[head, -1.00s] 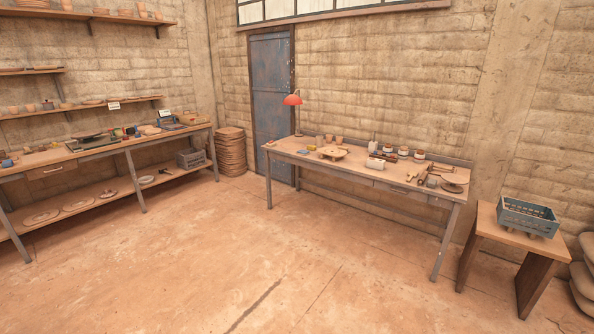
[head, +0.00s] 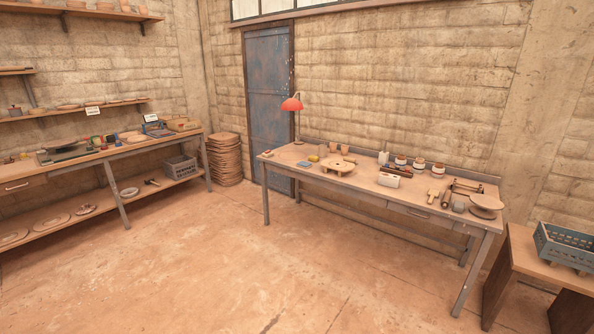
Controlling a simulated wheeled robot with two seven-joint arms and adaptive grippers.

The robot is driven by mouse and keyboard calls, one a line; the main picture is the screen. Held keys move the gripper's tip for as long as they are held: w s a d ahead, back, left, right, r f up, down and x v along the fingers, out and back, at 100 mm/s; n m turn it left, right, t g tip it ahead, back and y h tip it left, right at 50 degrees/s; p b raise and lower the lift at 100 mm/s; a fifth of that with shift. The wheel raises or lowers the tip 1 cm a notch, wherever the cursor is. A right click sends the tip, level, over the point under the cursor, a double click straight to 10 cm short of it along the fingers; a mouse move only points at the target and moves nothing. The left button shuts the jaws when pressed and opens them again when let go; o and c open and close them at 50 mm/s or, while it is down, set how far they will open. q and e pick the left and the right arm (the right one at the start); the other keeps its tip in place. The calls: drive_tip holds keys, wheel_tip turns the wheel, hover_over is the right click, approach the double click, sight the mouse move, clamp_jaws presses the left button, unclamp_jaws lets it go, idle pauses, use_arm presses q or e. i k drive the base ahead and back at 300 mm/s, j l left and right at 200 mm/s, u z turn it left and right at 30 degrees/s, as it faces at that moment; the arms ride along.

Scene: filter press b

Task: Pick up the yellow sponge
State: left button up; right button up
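A small yellow block (head: 313,158), which looks like the sponge, lies on the left half of the wooden worktable (head: 345,186) by the wall. It is too small to be sure of. It sits behind a small blue item (head: 303,164) and left of a round, footed wooden piece (head: 338,166). Neither of my grippers is in view.
A stool (head: 530,258) with a blue crate (head: 565,246) stands at right. A long bench (head: 85,166) lines the left wall. The floor between is clear.

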sight(313, 158)
drive_tip(key=i, duration=2.35)
drive_tip(key=z, duration=0.3)
